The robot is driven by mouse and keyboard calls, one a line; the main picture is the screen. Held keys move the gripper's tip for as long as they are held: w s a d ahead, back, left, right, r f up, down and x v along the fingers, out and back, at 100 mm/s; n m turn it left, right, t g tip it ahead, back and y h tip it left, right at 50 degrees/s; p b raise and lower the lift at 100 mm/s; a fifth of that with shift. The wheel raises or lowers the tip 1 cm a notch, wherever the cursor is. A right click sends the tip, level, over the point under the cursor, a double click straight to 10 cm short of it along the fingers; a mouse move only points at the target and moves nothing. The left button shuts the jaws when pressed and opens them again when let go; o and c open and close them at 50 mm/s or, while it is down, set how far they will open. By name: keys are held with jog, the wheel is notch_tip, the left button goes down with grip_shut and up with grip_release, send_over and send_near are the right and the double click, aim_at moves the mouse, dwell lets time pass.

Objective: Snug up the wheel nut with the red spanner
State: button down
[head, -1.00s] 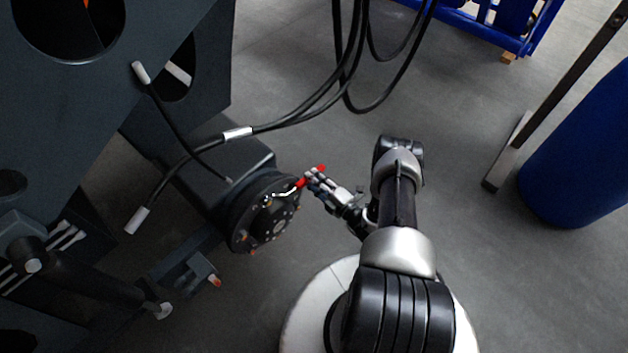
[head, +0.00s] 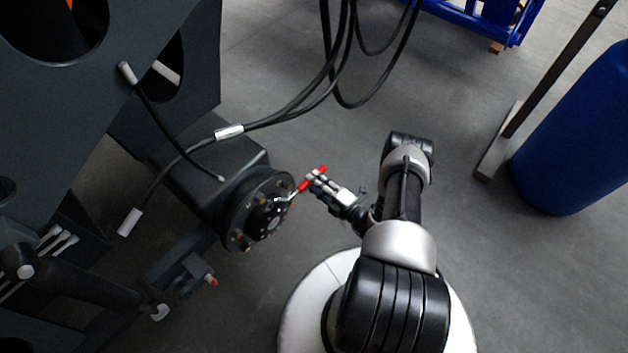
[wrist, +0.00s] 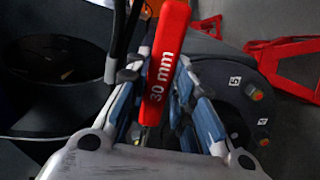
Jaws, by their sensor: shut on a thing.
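The red spanner (head: 314,174), marked 30 mm on its handle in the wrist view (wrist: 166,62), is held in my gripper (head: 316,184). The gripper's fingers (wrist: 160,100) close on both sides of the handle. The spanner's silver head points left, over the upper right edge of the dark wheel hub (head: 236,216). I cannot tell whether it touches a nut. Orange-tinted wheel nuts sit around the hub face, which also shows in the wrist view (wrist: 225,75). One nut (wrist: 254,93) is beside the number 5, another by the number 4. The spanner's head is hidden in the wrist view.
The dark chassis (head: 80,100) fills the left. Black hoses (head: 290,112) hang above the hub. A blue cylinder (head: 580,140) and a metal post (head: 545,85) stand at right, with a blue frame (head: 470,25) behind. Grey floor (head: 270,60) is open between them.

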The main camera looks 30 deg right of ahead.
jog(key=v, duration=0.8)
jog(key=shift+d, duration=0.3)
jog(key=shift+w+f, duration=0.1)
jog(key=shift+w, duration=0.05)
dwell(0.9)
